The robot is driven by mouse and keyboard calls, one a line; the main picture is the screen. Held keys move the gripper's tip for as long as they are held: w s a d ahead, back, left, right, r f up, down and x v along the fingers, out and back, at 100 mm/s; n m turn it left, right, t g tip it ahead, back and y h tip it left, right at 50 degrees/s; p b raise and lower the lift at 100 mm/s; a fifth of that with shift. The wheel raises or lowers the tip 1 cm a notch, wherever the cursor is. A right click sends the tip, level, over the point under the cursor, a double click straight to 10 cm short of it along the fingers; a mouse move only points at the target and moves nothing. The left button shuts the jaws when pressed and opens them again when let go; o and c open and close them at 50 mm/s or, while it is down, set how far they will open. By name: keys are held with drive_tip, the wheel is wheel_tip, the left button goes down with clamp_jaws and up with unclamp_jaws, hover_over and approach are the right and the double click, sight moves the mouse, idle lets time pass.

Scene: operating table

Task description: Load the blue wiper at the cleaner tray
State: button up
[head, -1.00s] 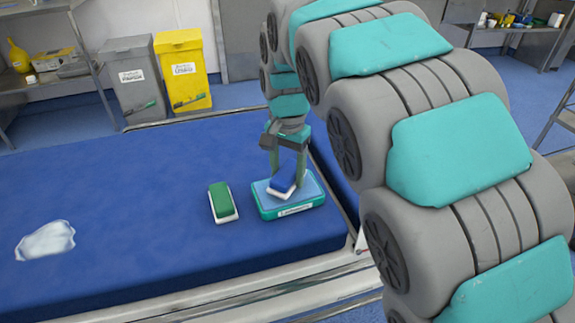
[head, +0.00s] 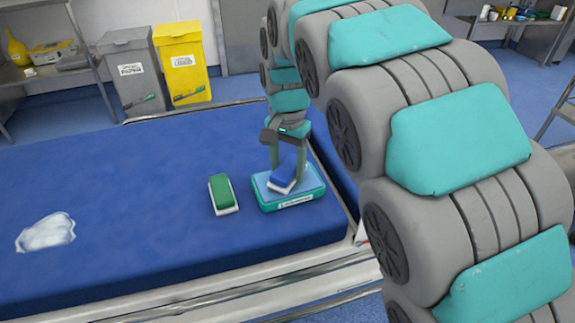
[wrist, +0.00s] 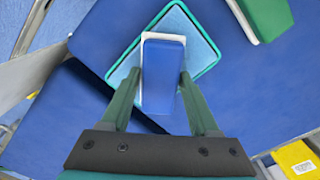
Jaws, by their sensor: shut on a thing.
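The blue wiper (head: 284,175) has a white base and is held tilted between the fingers of my gripper (head: 288,172). It also shows in the wrist view (wrist: 160,75), between the two green fingers (wrist: 158,95). The cleaner tray (head: 310,197) is a teal box with a light blue top and a white label on its front. It lies on the blue operating table (head: 130,185). The wiper is over the tray's top, its lower edge at or very near the surface; I cannot tell if they touch. In the wrist view the tray (wrist: 208,50) is behind the wiper.
A green wiper (head: 222,192) with a white base lies just left of the tray. A whitish puddle (head: 46,232) is at the table's left. A grey bin (head: 132,75) and a yellow bin (head: 183,65) stand beyond the table. The table's middle is clear.

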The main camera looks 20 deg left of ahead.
sight(287, 166)
drive_tip(key=shift+f, duration=0.5)
idle(1.2)
drive_tip(key=shift+r, duration=0.15)
drive_tip(key=shift+r+p, duration=1.05)
drive_tip(key=shift+r, duration=2.35)
